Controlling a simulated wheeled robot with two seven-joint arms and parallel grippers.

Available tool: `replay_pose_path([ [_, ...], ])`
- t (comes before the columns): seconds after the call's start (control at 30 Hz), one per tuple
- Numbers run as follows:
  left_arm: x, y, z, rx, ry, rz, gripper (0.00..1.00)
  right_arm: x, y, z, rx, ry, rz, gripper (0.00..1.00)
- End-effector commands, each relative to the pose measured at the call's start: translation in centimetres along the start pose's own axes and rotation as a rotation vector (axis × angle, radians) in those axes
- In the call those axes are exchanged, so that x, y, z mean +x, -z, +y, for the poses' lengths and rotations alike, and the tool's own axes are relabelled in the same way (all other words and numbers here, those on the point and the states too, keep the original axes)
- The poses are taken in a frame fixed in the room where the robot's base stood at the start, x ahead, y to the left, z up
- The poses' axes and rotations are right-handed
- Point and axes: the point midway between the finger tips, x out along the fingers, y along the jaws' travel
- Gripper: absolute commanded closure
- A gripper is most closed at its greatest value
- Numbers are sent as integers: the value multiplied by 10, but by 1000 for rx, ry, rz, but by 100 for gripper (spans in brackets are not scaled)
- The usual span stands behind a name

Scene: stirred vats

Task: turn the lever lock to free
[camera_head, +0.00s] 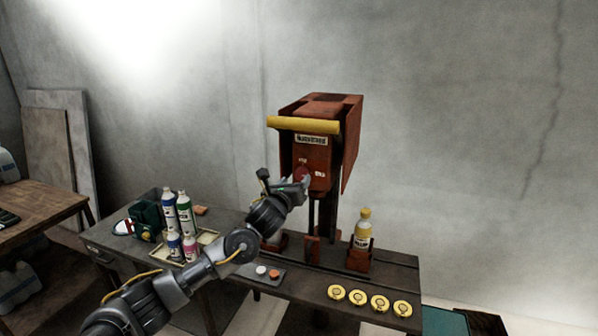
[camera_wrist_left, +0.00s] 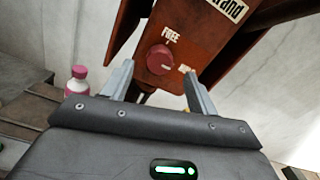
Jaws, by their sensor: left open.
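The lever lock is a round dark red knob (camera_wrist_left: 159,59) on the front of the red machine (camera_head: 322,128). In the left wrist view it has a "FREE" label above it and a second, partly covered label to its lower right. A small pale mark on the knob lies on the side towards that second label. My left gripper (camera_wrist_left: 158,78) is open, its fingers to either side of the knob in that view; contact cannot be told. In the head view the left gripper (camera_head: 298,183) is close to the machine's front and partly covers the knob. My right gripper is not in view.
A yellow bar (camera_head: 303,124) crosses the machine's upper front. A yellow bottle (camera_head: 362,228) stands at its right on the dark bench (camera_head: 318,283), with several yellow discs in front. Several bottles stand in a tray (camera_head: 206,238) to the left, near my left arm.

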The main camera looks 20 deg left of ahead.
Motion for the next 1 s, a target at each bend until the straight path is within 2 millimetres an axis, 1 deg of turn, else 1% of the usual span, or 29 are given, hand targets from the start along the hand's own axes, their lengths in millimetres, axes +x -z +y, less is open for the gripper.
replay_pose_path([
  [0.03, 9, -3, -1, -1, -2, 2, 41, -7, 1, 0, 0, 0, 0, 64],
  [0.1, 18, -2, -1, 0, -1, 3, 41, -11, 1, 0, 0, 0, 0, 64],
  [0.3, 37, 0, 0, 0, -1, 1, 41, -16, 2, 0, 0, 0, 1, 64],
  [0.47, 42, 1, 0, 0, 0, 1, 41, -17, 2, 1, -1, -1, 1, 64],
  [0.73, 43, 1, 0, 0, 1, 1, 41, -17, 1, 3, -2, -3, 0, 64],
  [1.0, 43, 1, 0, 0, 0, 1, 77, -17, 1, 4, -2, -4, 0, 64],
])
